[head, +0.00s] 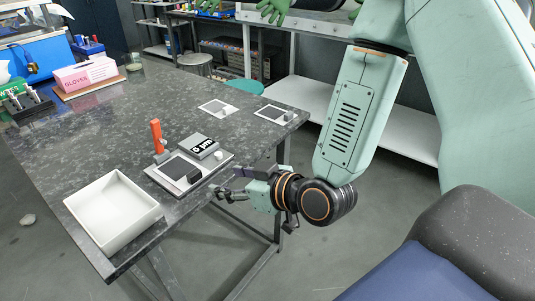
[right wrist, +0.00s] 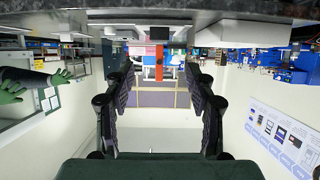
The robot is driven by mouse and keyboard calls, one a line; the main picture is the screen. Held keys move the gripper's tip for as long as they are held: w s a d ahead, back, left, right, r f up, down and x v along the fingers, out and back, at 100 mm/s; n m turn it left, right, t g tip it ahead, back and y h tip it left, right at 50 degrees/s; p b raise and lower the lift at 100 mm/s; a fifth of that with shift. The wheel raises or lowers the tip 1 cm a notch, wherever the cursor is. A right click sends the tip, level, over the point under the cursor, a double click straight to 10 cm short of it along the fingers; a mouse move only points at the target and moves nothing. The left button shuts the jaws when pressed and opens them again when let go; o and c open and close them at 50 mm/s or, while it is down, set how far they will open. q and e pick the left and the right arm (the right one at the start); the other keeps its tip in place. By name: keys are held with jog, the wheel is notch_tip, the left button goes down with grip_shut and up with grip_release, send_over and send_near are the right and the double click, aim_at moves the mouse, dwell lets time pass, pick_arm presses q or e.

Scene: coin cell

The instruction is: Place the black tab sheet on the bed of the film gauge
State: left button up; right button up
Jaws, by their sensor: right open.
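The film gauge (head: 151,171) lies near the table's right edge, with an upright orange lever (head: 156,134) and a display block (head: 204,146). A dark square sheet with a pale border (head: 177,168) lies on its bed; a black block (head: 194,174) at its near right corner looks like the tab of the black tab sheet. My right gripper (head: 222,194) is open and empty, just off the table edge beside the gauge. In the right wrist view, which appears upside down, the black block (right wrist: 159,33) and orange lever (right wrist: 159,70) show between the spread fingers (right wrist: 161,70). My left gripper is not in view.
Two other bordered sheets (head: 212,103) (head: 268,110) lie farther back on the table. An empty white tray (head: 92,238) stands at the near left corner. A pink glove box (head: 86,75) stands at the far left. The middle of the table is clear.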

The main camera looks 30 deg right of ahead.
jog(key=s+f+m+g+h, duration=0.1)
jog(key=s+f+g, duration=0.2)
jog(key=s+f, duration=0.35)
jog(key=s+f+m+g+h, duration=0.1)
jog(key=s+f+g, duration=0.25)
jog(key=f, duration=0.55)
jog(key=s+d+f+m+g+h, duration=0.1)
jog(key=s+f+g, duration=0.2)
jog(key=s, duration=0.6)
jog(key=s+d+f+m+g+h, duration=0.1)
jog(key=s+f+g, duration=0.2)
jog(key=s+f, duration=0.2)
jog(key=s, duration=0.3)
jog(key=shift+s+d+f+h, duration=0.3)
jog(key=shift+s+d+f, duration=0.05)
jog(key=shift+d+f, duration=0.05)
